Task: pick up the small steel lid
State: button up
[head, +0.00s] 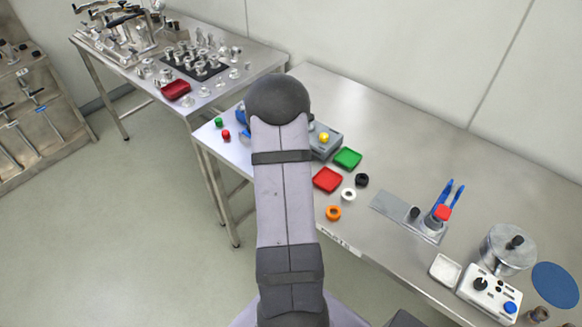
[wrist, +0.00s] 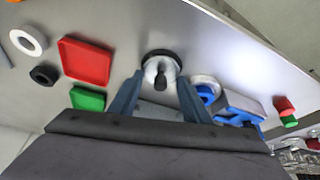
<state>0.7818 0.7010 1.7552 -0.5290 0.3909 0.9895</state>
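In the wrist view, my gripper (wrist: 157,83) has its two blue-grey fingers apart. Between and just beyond the fingertips is a small round pale metallic piece with a dark rim (wrist: 160,66), which may be the small steel lid. Whether the fingers touch it, I cannot tell. Another small round metallic piece (wrist: 205,82) shows just right of the right finger, by blue parts. In the head view, my arm covers the gripper and the spot below it, and I cannot make out a small steel lid there.
Close by are a green tray (head: 347,158), a red tray (head: 328,179), a grey box with a yellow knob (head: 326,142), and black (head: 362,180), white (head: 348,194) and orange (head: 334,213) rings. A steel pot (head: 508,250) stands farther right. The table's back is clear.

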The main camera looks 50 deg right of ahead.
jog(key=shift+r, duration=0.15)
notch_tip(320, 180, up, 9)
jog(key=shift+f+b, duration=0.1)
jog(key=shift+b, duration=1.15)
jog(key=shift+s+a+r+p, duration=0.1)
jog(key=shift+a+r+p, duration=0.05)
jog(key=shift+r+p, duration=0.4)
notch_tip(320, 180, down, 2)
jog(key=shift+a+f+p, duration=0.1)
jog(key=shift+a+p, duration=0.05)
jog(key=shift+p, duration=0.85)
jog(key=w, duration=0.1)
jog(key=w+f+p, duration=0.1)
jog(key=shift+w+d+f, duration=0.1)
jog(key=shift+w+d, duration=0.15)
jog(key=shift+w, duration=0.05)
jog(key=w+d+r+n+t+y, duration=0.1)
jog(key=w+r+n+t, duration=0.1)
jog(key=w+n, duration=0.4)
jog(key=shift+d, duration=0.3)
